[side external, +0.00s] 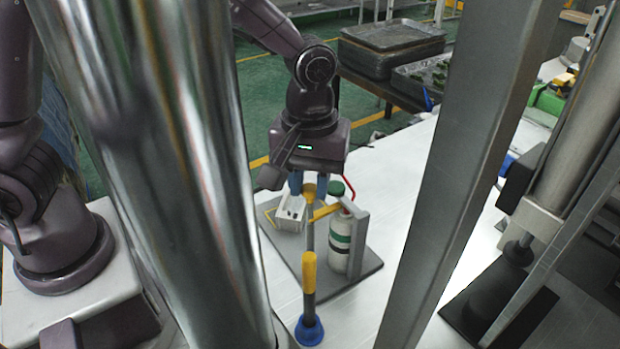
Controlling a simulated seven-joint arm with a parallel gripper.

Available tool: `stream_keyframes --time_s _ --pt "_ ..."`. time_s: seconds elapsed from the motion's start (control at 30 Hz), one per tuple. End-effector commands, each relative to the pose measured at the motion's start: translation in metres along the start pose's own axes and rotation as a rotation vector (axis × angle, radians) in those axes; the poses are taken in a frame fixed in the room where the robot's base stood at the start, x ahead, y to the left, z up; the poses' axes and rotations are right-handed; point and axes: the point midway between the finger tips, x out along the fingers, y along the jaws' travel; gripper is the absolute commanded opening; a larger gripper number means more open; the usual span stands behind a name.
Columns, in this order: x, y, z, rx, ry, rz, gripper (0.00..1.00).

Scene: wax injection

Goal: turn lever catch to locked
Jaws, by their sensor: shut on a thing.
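My gripper (309,185) points down over the grey base plate (362,268), with blue fingers on either side of a yellow part. This looks like the end of the yellow lever (326,211), which I take for the lever catch. The lever runs from between the fingers toward a grey upright bracket (359,240) on the plate. The fingers appear closed on it, though a slim post in front partly hides the contact. Whether the catch is at its locked position cannot be told from this view.
A white bottle (340,243) with a green cap stands by the bracket, near a bent red rod (350,187). A yellow-banded post (309,272) with a blue foot stands in front. A white block (290,213) sits left. Metal columns (465,165) block parts of the view.

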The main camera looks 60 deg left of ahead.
Motion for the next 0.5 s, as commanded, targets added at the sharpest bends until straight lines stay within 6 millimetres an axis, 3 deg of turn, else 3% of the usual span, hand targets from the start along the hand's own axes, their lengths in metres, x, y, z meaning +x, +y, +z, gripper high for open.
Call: stream_keyframes --time_s 0.47,0.5 --pt "-0.0009 0.0001 0.0000 -0.016 0.000 0.001 0.03" --pt "-0.0009 0.0001 0.0000 -0.016 0.000 0.001 0.32"
